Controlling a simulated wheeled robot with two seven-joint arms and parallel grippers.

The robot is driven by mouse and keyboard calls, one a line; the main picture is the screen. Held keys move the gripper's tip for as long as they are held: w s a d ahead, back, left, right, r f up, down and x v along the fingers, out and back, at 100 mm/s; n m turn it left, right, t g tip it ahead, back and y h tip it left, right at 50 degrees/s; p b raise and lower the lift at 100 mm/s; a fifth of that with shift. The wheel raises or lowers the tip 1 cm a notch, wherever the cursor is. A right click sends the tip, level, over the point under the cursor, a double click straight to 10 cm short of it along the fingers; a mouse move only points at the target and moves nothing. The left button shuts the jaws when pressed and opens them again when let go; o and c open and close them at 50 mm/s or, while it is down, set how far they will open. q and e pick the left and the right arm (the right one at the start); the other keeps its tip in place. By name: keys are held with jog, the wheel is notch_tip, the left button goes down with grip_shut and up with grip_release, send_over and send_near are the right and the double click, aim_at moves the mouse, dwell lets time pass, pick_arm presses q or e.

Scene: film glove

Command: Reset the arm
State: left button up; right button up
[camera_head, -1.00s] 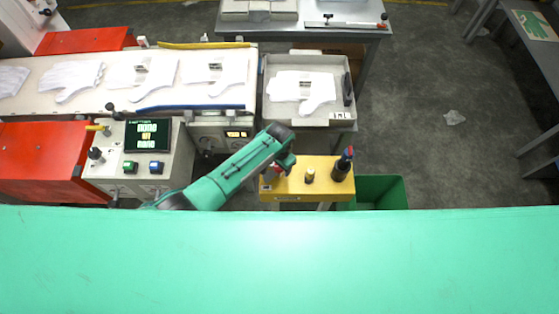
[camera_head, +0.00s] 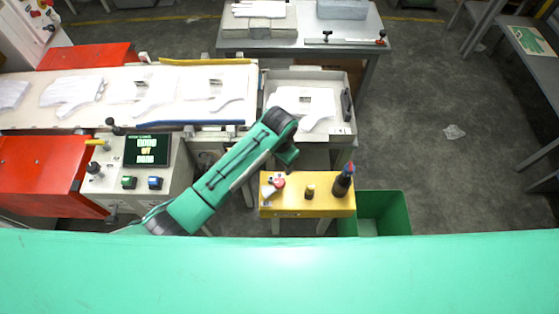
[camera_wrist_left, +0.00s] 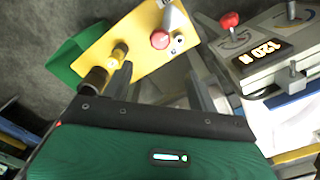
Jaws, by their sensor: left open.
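My left arm comes in from the lower left in the head view, and my left gripper (camera_head: 287,158) is at its end, just above and behind the yellow box (camera_head: 330,205). In the left wrist view the two grey fingers of my left gripper (camera_wrist_left: 160,85) stand wide apart with nothing between them. The yellow box (camera_wrist_left: 130,45) lies beyond the fingers, with a red button (camera_wrist_left: 160,39) on it. My right gripper is in neither view.
A white tray (camera_head: 350,128) with a white glove stands behind the gripper. A conveyor with white gloves (camera_head: 75,90) runs to the left. A control panel (camera_head: 150,150) stands at left, and a green bin (camera_head: 395,212) is right of the yellow box. Open floor lies at right.

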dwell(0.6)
pick_arm(q)
jog(key=s+a+r+n+t, duration=0.25)
jog(key=s+a+r, duration=0.25)
jog(key=s+a, duration=0.7)
jog(key=s+a+r+n+t, duration=0.1)
jog(key=s+a+r+n, duration=0.35)
jog(key=s+a, duration=0.75)
notch_tip(320, 180, down, 30)
jog(key=d+g, duration=0.1)
jog(key=s+a+f+g, duration=0.1)
jog(key=s+a+f, duration=0.2)
jog(key=s+f, duration=1.7)
jog(key=shift+f+m, duration=0.3)
jog(key=shift+f, duration=0.15)
